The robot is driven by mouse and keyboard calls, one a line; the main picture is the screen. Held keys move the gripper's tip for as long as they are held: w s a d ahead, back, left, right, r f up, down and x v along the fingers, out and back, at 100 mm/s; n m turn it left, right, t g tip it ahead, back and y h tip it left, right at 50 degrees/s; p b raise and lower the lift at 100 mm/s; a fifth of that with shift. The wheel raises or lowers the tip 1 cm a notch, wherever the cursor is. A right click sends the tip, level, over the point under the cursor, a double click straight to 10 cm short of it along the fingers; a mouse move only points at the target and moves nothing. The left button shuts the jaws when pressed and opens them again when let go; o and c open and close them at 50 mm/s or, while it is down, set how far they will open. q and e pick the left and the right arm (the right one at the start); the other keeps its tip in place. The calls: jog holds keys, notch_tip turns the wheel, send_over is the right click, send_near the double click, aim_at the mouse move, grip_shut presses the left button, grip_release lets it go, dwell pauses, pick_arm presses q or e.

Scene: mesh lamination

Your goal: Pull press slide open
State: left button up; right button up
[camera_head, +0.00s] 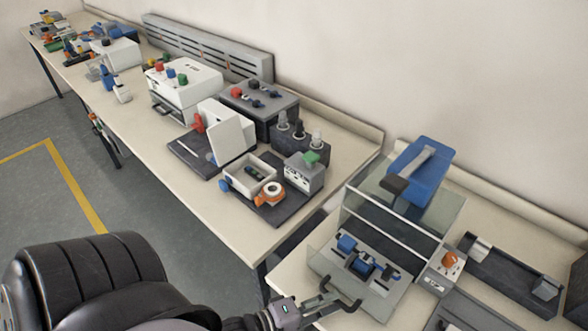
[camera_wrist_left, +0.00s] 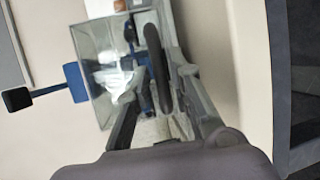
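The press (camera_head: 408,212) stands on the right-hand bench, with clear panels, a blue top and a lever with a black knob. Its slide (camera_head: 378,298) is a pale plate at the front carrying blue parts. A dark curved handle (camera_head: 340,290) sits at the slide's front edge. My left gripper (camera_head: 322,302) is at this handle. In the left wrist view, the handle (camera_wrist_left: 157,66) lies between the spread fingers of my left gripper (camera_wrist_left: 160,105), nearer the right one. A gap shows on its left; firm contact is not visible. My right gripper is out of view.
An orange-knobbed control box (camera_head: 440,271) and a dark rail fixture (camera_head: 510,275) stand right of the press. The left bench (camera_head: 235,232) holds several devices and trays. A gap separates the benches. Open floor (camera_head: 150,205) lies at the left, with a yellow line.

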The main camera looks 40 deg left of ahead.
pick_arm(q)
jog(key=v, duration=1)
jog(key=s+a+f+m+g+y, duration=0.2)
jog(key=a+f+m+g, duration=0.15)
jog(key=f, duration=0.95)
jog(key=s+a+f+m+g+y, duration=0.2)
jog(key=a+f+m+y, duration=0.15)
jog(key=f, duration=0.85)
jog(key=s+d+f+m+g, duration=0.2)
jog(key=s+f+m+g, duration=0.2)
jog(key=s+f, duration=0.3)
jog(key=s+d+f+m+g+y, duration=0.1)
jog(key=s+d+f+m+g, duration=0.1)
jog(key=s+f+m+g, duration=0.2)
jog(key=s+f+m, duration=0.1)
jog(key=s+f, duration=0.2)
jog(key=f, duration=0.2)
jog(key=shift+f+m, duration=0.25)
jog(key=shift+m, duration=0.05)
jog(key=shift+s, duration=0.1)
